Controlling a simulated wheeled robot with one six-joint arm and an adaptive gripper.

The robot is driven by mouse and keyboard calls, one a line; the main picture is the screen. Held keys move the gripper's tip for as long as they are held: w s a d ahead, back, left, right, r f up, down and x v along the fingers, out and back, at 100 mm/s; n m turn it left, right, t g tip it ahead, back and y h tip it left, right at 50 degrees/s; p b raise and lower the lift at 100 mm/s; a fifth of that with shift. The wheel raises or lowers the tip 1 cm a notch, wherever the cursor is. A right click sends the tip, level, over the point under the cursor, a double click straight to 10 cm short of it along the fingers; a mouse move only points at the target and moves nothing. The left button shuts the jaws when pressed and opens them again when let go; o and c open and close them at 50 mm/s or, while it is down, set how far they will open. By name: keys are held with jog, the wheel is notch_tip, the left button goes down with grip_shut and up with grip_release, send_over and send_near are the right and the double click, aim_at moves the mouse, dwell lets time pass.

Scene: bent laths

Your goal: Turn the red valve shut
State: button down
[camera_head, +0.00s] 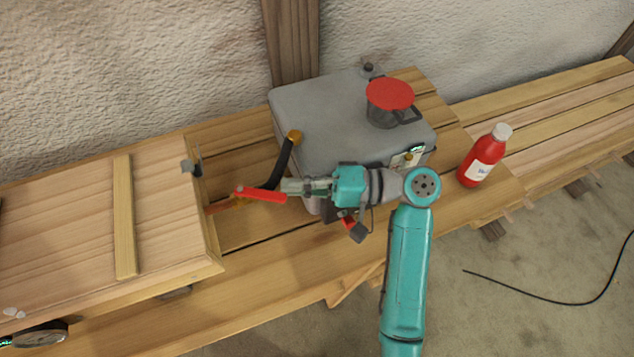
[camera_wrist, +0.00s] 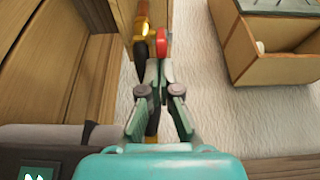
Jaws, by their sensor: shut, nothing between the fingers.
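The red valve has a red lever handle (camera_head: 262,194) at the middle left of the head view, lying nearly level and tilted slightly down to the right. In the wrist view the red handle (camera_wrist: 161,42) shows end-on just beyond the fingertips, next to the brass part (camera_wrist: 142,30). My gripper (camera_head: 284,187) is shut and empty, with its tips at the handle's right end. I cannot tell whether they touch it. The wrist view shows the fingers (camera_wrist: 155,72) together.
A red-lidded pot (camera_head: 391,102) stands on the case. A red bottle (camera_head: 484,157) stands right of it. A wooden box (camera_head: 70,225) fills the left side of the slatted bench.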

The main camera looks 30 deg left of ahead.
jog(key=shift+s+a, duration=0.35)
jog(key=shift+a, duration=0.25)
